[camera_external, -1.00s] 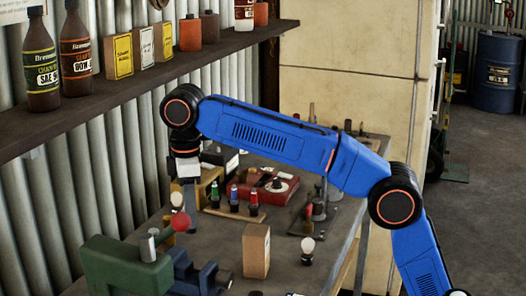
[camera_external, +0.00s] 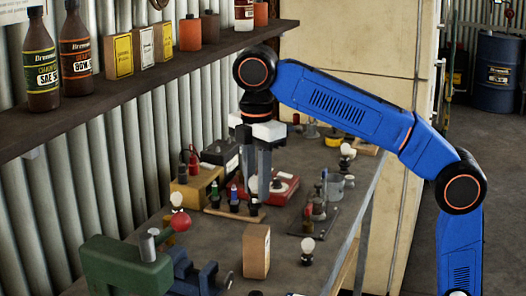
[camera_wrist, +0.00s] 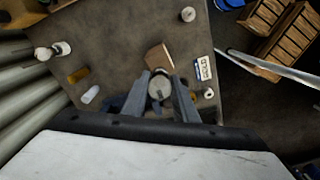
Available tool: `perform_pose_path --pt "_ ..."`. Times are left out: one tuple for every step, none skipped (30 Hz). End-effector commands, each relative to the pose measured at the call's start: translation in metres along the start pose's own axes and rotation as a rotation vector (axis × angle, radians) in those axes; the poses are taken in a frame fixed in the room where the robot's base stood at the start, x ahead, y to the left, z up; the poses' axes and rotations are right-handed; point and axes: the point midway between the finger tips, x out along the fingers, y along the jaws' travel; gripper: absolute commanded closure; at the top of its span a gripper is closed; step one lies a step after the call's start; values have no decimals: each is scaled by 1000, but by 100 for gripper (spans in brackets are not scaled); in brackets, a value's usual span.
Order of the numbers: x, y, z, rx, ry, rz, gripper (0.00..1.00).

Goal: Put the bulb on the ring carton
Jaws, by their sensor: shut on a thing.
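My gripper (camera_external: 258,198) points down over the middle of the workbench, beyond the upright brown carton. In the wrist view my gripper (camera_wrist: 160,92) is shut on a round, pale grey thing (camera_wrist: 159,88) that looks like the bulb. The plain brown carton (camera_external: 257,252) stands upright on the near bench, apart from my gripper. I see no readable label, so I cannot tell if it is the ring carton. Other white bulbs stand at the near right (camera_external: 307,245) and left (camera_external: 177,199).
A green vise (camera_external: 125,265) is at the near left. A red box (camera_external: 285,188) and a rack of small coloured bottles (camera_external: 234,203) are close to my fingers. A shelf (camera_external: 150,78) with bottles and small cartons runs along the left wall. Bare bench lies around the brown carton.

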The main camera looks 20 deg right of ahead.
Motion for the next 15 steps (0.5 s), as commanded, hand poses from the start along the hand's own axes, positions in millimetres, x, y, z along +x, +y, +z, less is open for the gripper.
perform_pose_path --pt "7 0 0 0 -1 -1 96" --pt "10 0 0 1 -1 -1 96" --pt "14 0 0 1 -1 -1 96" --pt "16 0 0 1 0 0 96" --pt "18 0 0 1 0 0 96" --pt "21 0 0 1 0 0 96" --pt "23 0 0 1 0 0 96" --pt "26 0 0 2 0 0 96" --pt "32 0 0 2 0 0 96" --pt "36 0 0 2 -1 0 96" --pt "40 0 0 2 -1 -1 96" --pt "46 0 0 2 -1 0 96" --pt "50 0 0 2 -1 -1 96" --pt "53 0 0 2 -1 -1 96" --pt "56 0 0 2 0 0 96"
